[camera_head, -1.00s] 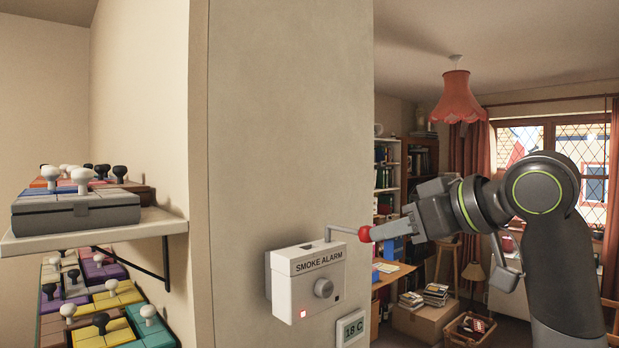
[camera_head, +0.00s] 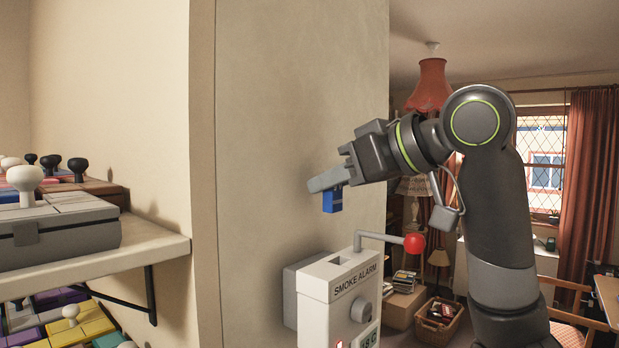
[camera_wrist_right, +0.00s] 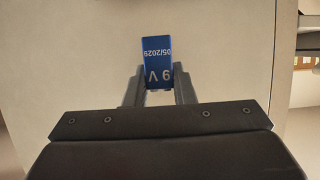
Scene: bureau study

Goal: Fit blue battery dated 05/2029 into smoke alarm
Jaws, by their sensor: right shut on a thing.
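In the right wrist view the blue battery (camera_wrist_right: 158,60) shows 05/2029 and 9 V, between the fingers. My left gripper is not in view.
A shelf (camera_head: 140,255) at the left bears grey boxes with knobs (camera_head: 60,230). More coloured boxes (camera_head: 70,320) lie below it. A basket (camera_head: 438,312) and a carton (camera_head: 400,305) stand on the far floor. The wall above the alarm is clear.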

